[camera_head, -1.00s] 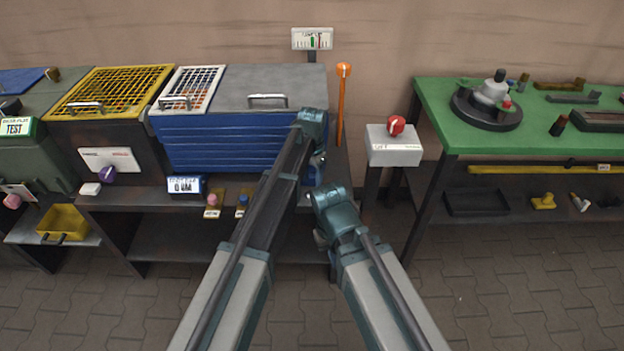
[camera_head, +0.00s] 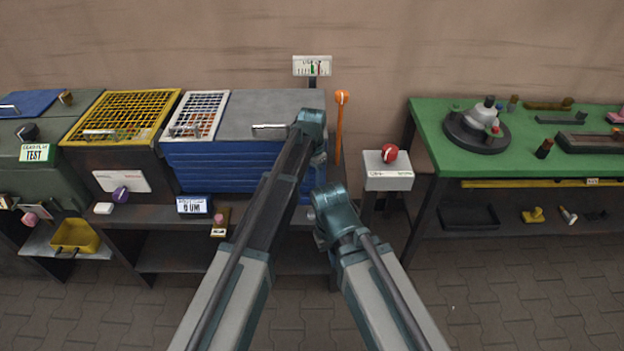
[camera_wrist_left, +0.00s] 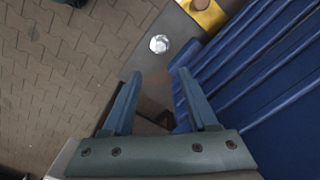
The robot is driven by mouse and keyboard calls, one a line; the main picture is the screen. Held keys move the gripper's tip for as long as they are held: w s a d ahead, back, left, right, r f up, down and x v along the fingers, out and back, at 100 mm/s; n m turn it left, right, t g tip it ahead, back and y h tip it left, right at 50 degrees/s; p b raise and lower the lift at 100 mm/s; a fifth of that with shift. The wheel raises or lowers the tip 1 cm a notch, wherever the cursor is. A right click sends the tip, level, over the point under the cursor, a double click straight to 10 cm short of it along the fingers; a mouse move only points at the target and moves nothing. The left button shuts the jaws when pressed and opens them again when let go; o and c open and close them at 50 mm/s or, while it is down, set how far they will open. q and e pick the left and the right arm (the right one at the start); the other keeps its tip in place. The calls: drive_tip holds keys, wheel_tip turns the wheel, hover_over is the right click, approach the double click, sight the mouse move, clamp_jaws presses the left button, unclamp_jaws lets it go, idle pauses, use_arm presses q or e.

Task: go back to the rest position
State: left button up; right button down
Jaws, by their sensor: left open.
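My left gripper (camera_wrist_left: 160,88) is open in the left wrist view, with nothing between its two blue-grey fingers. A dark grey surface with a shiny round bolt-like part (camera_wrist_left: 159,44) lies beyond the fingertips, and blue ribs (camera_wrist_left: 235,70) lie to the right. In the head view my left arm reaches up in front of the blue ribbed cabinet (camera_head: 215,165), and its gripper is largely hidden behind the arm. My right arm shows beside it, bent at a teal joint; its gripper does not show.
A grey pedestal (camera_head: 388,182) with a red knob (camera_head: 389,153) stands right of my arms. A green-topped bench (camera_head: 560,155) is further right. A yellow mesh cover (camera_head: 122,115), an orange lever (camera_head: 340,120) and a yellow bin (camera_head: 75,237) are also near. Paved floor (camera_head: 500,300) is clear in front.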

use_arm(q)
drive_tip(key=s+a+n, duration=0.5)
drive_tip(key=s+a, duration=0.4)
drive_tip(key=s, duration=0.2)
drive_tip(key=s+a+n, duration=0.4)
drive_tip(key=s+a, duration=0.4)
drive_tip(key=s, duration=0.3)
drive_tip(key=s+d+r+m+p, duration=0.1)
drive_tip(key=s+d+r+p, duration=0.1)
drive_tip(key=d+r+p, duration=0.2)
drive_tip(key=s+d+r+m+y+p, duration=0.1)
drive_tip(key=s+d+r+m+p, duration=0.1)
drive_tip(key=d, duration=0.4)
wheel_tip(320, 180, up, 2)
drive_tip(key=shift+s+d+r+m+p, duration=0.2)
drive_tip(key=shift+s+d+m+p, duration=0.15)
drive_tip(key=shift+s+p, duration=0.65)
drive_tip(key=shift+w, duration=0.15)
